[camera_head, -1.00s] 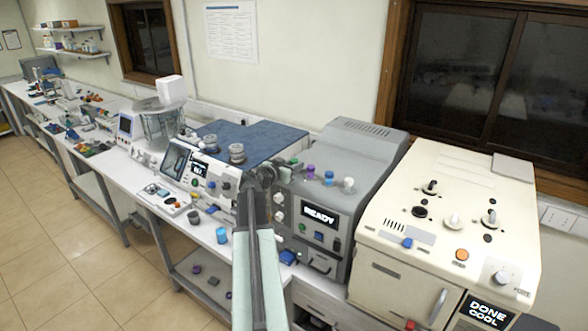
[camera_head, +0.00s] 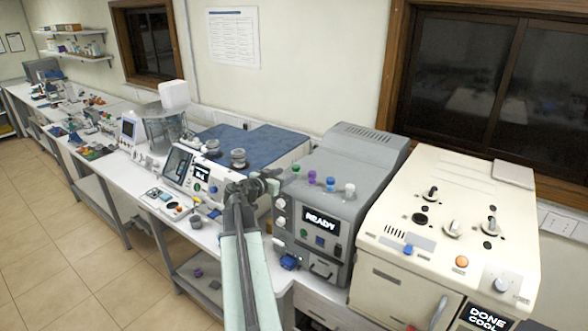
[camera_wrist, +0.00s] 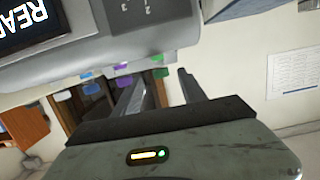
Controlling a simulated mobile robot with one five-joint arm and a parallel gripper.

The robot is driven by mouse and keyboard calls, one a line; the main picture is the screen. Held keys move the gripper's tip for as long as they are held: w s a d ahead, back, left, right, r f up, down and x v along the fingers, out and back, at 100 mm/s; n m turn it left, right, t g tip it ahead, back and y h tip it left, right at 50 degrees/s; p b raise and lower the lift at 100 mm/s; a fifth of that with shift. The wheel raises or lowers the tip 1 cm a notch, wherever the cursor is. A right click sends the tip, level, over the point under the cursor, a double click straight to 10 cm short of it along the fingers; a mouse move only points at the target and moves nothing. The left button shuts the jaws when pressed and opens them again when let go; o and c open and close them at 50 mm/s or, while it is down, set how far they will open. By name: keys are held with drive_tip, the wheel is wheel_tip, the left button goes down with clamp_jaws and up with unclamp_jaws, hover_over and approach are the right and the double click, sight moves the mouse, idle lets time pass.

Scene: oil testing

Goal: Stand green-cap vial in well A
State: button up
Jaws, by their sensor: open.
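The green-cap vial (camera_head: 296,169) stands at the left end of a row on top of the grey READY machine (camera_head: 350,160). Its green cap also shows in the wrist view (camera_wrist: 160,74), beyond the gap between my fingers. My gripper (camera_head: 272,182) is open and empty, to the left of the green-cap vial and apart from it. Both fingers (camera_wrist: 160,88) show in the wrist view, which is turned nearly upside down. Well A cannot be made out by any label in these views.
A purple-cap vial (camera_head: 311,178), a blue-cap vial (camera_head: 330,184) and a white-cap vial (camera_head: 349,190) stand in the same row. A cream machine (camera_head: 455,210) stands to the right. A blue-topped instrument (camera_head: 250,145) stands behind my gripper.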

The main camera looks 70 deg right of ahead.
drive_tip(key=v, duration=0.4)
drive_tip(key=shift+w+a, duration=0.1)
drive_tip(key=shift+a, duration=0.2)
drive_tip(key=w+a+f+n+t+y, duration=0.25)
drive_tip(key=w+a+f, duration=0.35)
drive_tip(key=a, duration=0.4)
drive_tip(key=w+a+f+n+t+y, duration=0.1)
drive_tip(key=w+a+f+n+y, duration=0.2)
drive_tip(key=w+a, duration=0.7)
drive_tip(key=w+a+f+n+t+y, duration=0.15)
drive_tip(key=w+a+f+n, duration=0.35)
drive_tip(key=a, duration=0.6)
drive_tip(key=w+a+f+n+y, duration=0.1)
drive_tip(key=a+n+y, duration=0.1)
drive_tip(key=a, duration=1)
drive_tip(key=a+f+n+y, duration=0.2)
drive_tip(key=a+n, duration=0.3)
drive_tip(key=a, duration=0.7)
drive_tip(key=w+a+f+n+g+y, duration=0.1)
drive_tip(key=a+f+n+y, duration=0.1)
drive_tip(key=a, duration=1)
drive_tip(key=shift+w+a+n+y, duration=0.3)
drive_tip(key=shift+n+y, duration=0.45)
drive_tip(key=shift+y, duration=0.35)
